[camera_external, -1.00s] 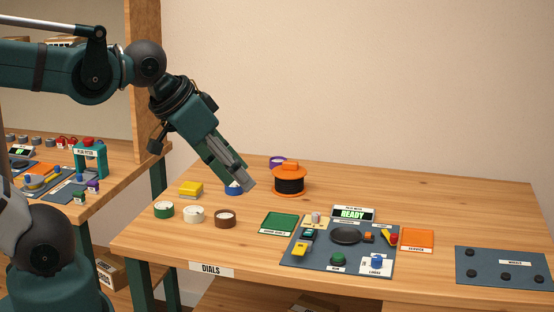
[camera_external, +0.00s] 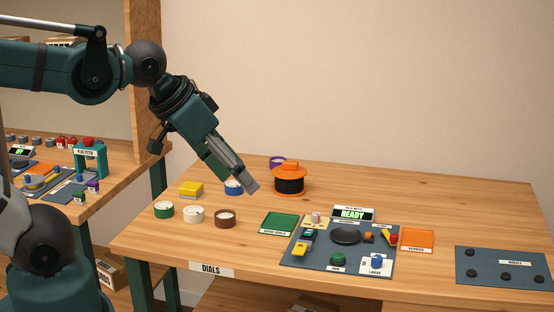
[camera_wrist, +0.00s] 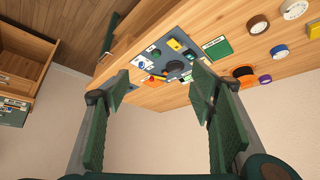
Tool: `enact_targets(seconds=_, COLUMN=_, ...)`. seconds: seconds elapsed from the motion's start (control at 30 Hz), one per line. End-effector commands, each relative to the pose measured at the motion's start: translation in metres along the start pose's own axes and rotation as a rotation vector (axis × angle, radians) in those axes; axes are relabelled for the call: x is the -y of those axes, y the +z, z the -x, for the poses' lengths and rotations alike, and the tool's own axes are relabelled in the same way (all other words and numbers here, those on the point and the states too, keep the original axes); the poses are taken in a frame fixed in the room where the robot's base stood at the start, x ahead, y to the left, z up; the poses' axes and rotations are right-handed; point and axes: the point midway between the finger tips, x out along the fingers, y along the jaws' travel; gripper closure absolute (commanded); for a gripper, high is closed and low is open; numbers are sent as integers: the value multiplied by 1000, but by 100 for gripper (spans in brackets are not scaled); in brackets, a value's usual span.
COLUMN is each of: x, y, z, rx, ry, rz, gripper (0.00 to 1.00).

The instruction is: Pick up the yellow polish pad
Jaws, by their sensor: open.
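A yellow block-like item (camera_external: 190,188), which looks like the polish pad, lies at the table's back left in the external view. A smaller yellow piece (camera_external: 300,248) is on the grey dial mat, and a yellow item (camera_wrist: 173,44) on the mat shows in the wrist view. My gripper (camera_external: 250,186) is above the table, right of the yellow block and apart from it, tilted down to the right. In the wrist view my gripper (camera_wrist: 160,80) has its fingers spread with nothing held between them.
The dial mat (camera_external: 290,261) is further right. The table's back right is clear.

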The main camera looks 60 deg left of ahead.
Motion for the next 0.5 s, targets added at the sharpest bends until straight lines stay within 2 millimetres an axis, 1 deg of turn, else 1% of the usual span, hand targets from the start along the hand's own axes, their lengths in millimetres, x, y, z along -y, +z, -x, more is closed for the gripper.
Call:
enact_targets(seconds=0.27, x=2, y=-2, z=0, rx=4, ry=-3, rz=5, gripper=45)
enact_targets(seconds=0.5, x=17, y=-15, z=-4, rx=28, ry=-23, rz=32, gripper=45)
